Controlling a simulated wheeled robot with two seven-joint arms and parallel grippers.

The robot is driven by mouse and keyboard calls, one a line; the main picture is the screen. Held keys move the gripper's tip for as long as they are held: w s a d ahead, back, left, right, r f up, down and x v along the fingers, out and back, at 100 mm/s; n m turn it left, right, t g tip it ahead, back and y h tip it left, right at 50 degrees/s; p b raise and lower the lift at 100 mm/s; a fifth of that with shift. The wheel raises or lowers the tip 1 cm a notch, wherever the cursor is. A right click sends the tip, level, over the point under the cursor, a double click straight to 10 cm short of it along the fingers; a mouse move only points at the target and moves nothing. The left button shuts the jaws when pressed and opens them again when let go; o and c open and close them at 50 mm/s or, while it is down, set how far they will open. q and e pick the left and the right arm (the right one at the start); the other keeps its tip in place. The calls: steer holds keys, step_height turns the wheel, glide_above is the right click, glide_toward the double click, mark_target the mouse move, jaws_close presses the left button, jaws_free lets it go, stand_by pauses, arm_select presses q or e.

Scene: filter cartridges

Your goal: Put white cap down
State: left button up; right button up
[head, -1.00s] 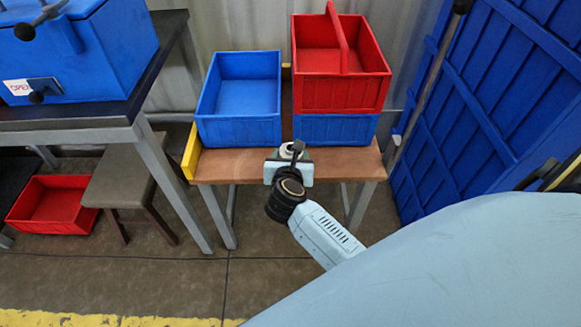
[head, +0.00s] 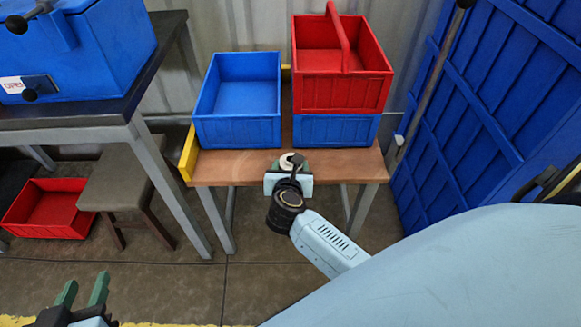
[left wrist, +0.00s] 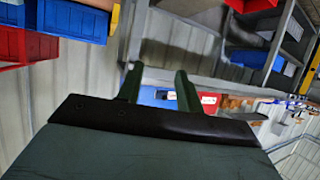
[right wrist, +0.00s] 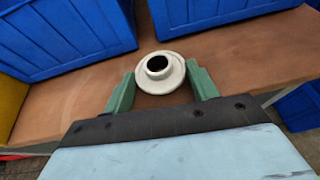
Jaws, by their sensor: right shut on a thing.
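The white cap (right wrist: 160,72) is a round flanged piece with a dark hole in its middle. My right gripper (right wrist: 160,88) is shut on it, with a green finger at each side of the flange. In the head view the cap (head: 288,160) is at the front edge of the brown tabletop (head: 222,168), partly hidden by my wrist. I cannot tell whether it touches the tabletop. My left gripper (head: 83,290) is at the lower left of the head view, away from the table. Its two green fingers (left wrist: 160,85) are apart with nothing between them.
A blue bin (head: 238,132) stands on the left of the tabletop. A red bin with a handle (head: 340,95) sits on another blue bin (head: 335,128) at the right. A yellow strip (head: 190,153) edges the table's left side. The front strip of the tabletop is clear.

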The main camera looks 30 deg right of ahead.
steer(key=shift+f, duration=0.15)
steer(key=o, duration=0.9)
steer(key=shift+o, duration=0.2)
